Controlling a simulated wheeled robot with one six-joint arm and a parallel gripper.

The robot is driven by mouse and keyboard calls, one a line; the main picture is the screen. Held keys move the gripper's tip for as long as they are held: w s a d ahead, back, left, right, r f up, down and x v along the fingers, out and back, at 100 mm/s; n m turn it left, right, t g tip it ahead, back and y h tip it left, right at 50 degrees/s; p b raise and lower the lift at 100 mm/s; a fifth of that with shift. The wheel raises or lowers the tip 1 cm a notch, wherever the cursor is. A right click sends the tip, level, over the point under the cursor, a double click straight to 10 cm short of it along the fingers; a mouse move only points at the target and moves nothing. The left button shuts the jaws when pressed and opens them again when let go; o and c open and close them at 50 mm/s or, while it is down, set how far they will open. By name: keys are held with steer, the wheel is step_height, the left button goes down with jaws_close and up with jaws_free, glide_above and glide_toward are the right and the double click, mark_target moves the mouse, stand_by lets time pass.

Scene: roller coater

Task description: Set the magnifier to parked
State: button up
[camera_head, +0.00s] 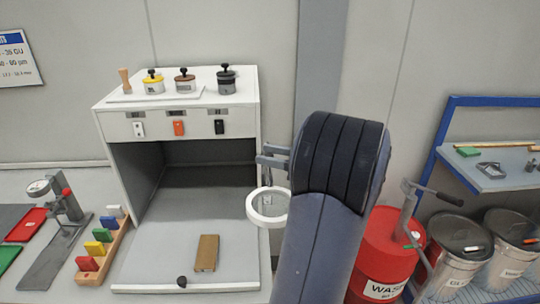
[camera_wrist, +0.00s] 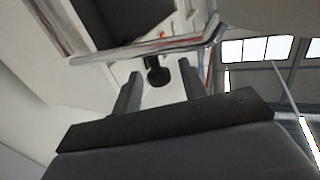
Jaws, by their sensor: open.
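The magnifier (camera_head: 250,206) is a round lens in a white ring at the right front of the white cabinet, in the head view. A thin upright part rises from it towards my gripper (camera_head: 264,155), which is just above the ring, by the cabinet's right side. My arm hides part of the ring's right side. In the wrist view my gripper (camera_wrist: 159,70) is open, with a finger on each side of a dark round knob (camera_wrist: 158,75) below a pale bar. I cannot tell whether the fingers touch the knob.
The white cabinet (camera_head: 252,125) carries several knobbed pots on top. A brown block (camera_head: 207,252) lies on its floor. A rack of coloured blocks (camera_head: 103,246) and a gauge stand (camera_head: 65,210) are at left. A red waste drum (camera_head: 385,250) and blue-framed shelf (camera_head: 441,150) are at right.

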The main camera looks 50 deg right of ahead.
steer(key=b+v, duration=0.2)
steer(key=v, duration=0.8)
steer(key=shift+s+d, duration=0.15)
steer(key=shift+s, duration=0.15)
steer(key=shift+w, duration=0.1)
steer(key=p+x, duration=0.2)
steer(key=x, duration=0.8)
steer(key=shift+w+r, duration=0.1)
steer(key=shift+w+a, duration=0.25)
steer(key=shift+w, duration=0.05)
steer(key=shift+w+a+h, duration=0.1)
steer(key=shift+a+h, duration=0.05)
steer(key=shift+h, duration=0.15)
